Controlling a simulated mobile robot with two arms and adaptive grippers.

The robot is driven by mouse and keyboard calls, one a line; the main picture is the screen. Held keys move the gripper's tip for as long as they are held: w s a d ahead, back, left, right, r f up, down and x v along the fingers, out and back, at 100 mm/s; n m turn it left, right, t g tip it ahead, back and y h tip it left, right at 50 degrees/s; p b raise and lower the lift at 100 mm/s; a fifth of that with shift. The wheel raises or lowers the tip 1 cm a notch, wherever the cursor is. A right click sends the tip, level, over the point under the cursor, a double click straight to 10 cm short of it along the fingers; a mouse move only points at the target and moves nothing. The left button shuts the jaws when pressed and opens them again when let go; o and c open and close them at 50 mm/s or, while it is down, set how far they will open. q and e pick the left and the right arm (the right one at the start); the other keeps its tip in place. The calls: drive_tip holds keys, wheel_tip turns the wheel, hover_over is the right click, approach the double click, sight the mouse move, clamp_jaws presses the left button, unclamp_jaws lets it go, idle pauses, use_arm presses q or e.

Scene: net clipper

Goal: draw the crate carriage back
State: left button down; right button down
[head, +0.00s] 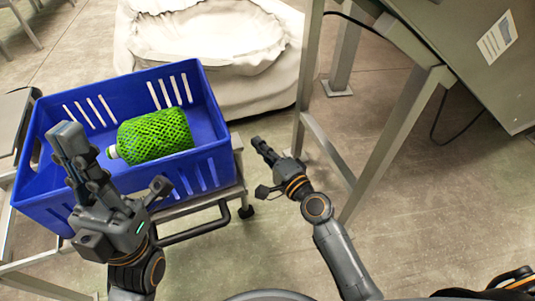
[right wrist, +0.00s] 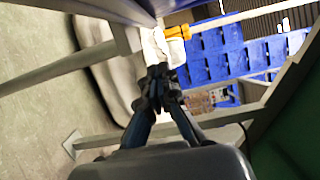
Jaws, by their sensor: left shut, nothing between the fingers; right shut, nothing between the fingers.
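A blue crate (head: 100,88) sits on a metal-framed carriage (head: 212,200) at the left of the head view. A bottle-shaped thing in green net (head: 155,136) lies in the crate. A dark bar (head: 193,231) runs along the carriage's near side. My left gripper (head: 68,140) is shut and empty, in front of the crate's left part in the picture; I cannot tell if it touches the crate. My right gripper (head: 262,146) is shut and empty, right of the carriage and apart from it. Its shut fingers also show in the right wrist view (right wrist: 157,82).
A large white sack (head: 215,60) stands behind the crate. A metal table (head: 465,50) with angled legs is at the right, close to my right gripper. Blue slatted surfaces (right wrist: 215,65) show in the right wrist view. The floor at lower right (head: 440,210) is mostly clear.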

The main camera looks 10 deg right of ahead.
drive_tip(key=shift+w+a, duration=0.35)
drive_tip(key=shift+a, duration=0.55)
drive_tip(key=shift+w+a, duration=0.4)
drive_tip(key=shift+a, duration=0.55)
drive_tip(key=shift+w+a, duration=0.35)
drive_tip(key=shift+a, duration=0.55)
drive_tip(key=shift+f, duration=0.1)
